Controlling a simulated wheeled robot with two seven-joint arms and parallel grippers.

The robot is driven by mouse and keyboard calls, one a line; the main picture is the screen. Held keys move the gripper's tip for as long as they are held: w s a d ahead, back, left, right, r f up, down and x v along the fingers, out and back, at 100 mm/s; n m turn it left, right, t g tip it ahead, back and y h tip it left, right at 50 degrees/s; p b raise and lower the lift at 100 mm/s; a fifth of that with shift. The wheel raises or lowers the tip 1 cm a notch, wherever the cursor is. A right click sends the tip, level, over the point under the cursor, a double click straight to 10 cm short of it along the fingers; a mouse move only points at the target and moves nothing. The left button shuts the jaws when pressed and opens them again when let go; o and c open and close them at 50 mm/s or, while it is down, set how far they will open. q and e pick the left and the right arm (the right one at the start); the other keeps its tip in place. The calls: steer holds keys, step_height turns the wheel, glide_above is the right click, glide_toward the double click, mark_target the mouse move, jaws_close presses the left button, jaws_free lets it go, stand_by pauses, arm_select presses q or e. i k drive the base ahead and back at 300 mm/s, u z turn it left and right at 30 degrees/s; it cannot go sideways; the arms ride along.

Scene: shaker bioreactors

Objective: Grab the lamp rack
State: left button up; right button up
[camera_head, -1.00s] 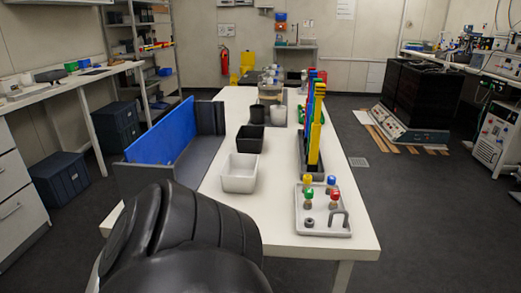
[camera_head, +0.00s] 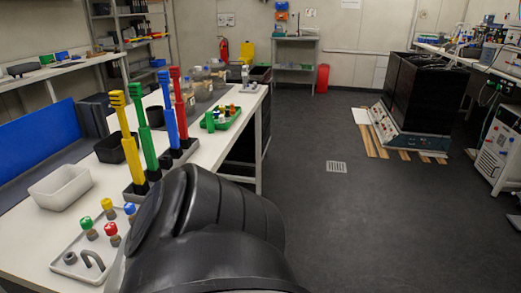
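A rack (camera_head: 139,192) with a grey base stands on the white table, left of centre in the head view. It holds tall upright coloured pieces: yellow (camera_head: 130,145), green (camera_head: 145,139), blue (camera_head: 168,111) and red (camera_head: 179,100). I cannot tell for sure that this is the lamp rack. A large black part of my own arm fills the lower middle of the view, beside the table's near right edge, and covers part of the table. Neither gripper shows.
On the table (camera_head: 32,243) are a white bin (camera_head: 62,188), a black bin (camera_head: 110,151), a pale tray (camera_head: 72,272) with coloured-capped bottles and a green tray (camera_head: 222,121). Open floor (camera_head: 370,220) lies right of the table. A black bioreactor cabinet (camera_head: 412,90) stands beyond.

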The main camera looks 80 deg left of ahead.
mark_target(170, 158)
steer(key=i, duration=0.5)
steer(key=u, duration=1.95)
steer(key=i, duration=0.65)
steer(key=u, duration=3)
